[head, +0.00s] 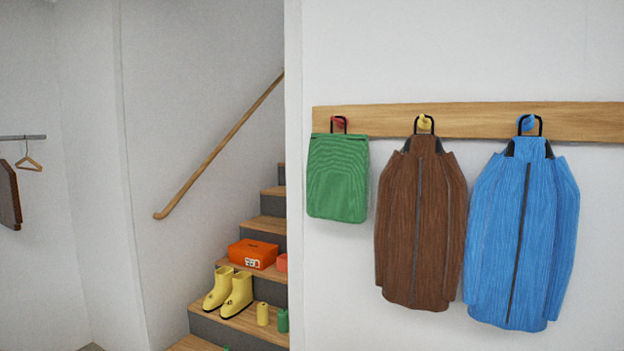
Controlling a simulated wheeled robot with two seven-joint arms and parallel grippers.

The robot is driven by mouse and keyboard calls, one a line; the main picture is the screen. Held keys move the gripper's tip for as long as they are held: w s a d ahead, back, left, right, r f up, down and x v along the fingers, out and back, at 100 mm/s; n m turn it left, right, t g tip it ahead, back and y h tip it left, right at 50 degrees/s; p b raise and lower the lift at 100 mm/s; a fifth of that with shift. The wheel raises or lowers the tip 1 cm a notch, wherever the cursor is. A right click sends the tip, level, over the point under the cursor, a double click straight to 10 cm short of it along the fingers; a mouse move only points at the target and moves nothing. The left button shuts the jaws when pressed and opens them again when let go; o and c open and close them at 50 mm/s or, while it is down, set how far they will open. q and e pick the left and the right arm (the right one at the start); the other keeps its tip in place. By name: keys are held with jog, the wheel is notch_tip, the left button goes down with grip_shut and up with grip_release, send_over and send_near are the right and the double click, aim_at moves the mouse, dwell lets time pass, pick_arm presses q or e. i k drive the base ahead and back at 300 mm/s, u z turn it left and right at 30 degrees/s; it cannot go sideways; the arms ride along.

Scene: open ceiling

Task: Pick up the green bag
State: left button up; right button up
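The green bag (338,180) hangs by a dark loop from a red hook (339,123) at the left end of a wooden wall rail (375,118). It hangs upright and flat against the white wall, apart from the brown jacket to its right. Neither of my grippers shows in the head view.
A brown jacket (421,225) and a blue jacket (521,235) hang to the right. Left of the wall edge, stairs (262,228) hold an orange box (252,253), yellow boots (237,293) and small canisters. A handrail (217,148) and a clothes hanger (28,162) are further left.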

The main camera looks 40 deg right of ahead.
aim_at(338, 170)
jog(key=i, duration=3.3)
jog(key=z, duration=3.7)
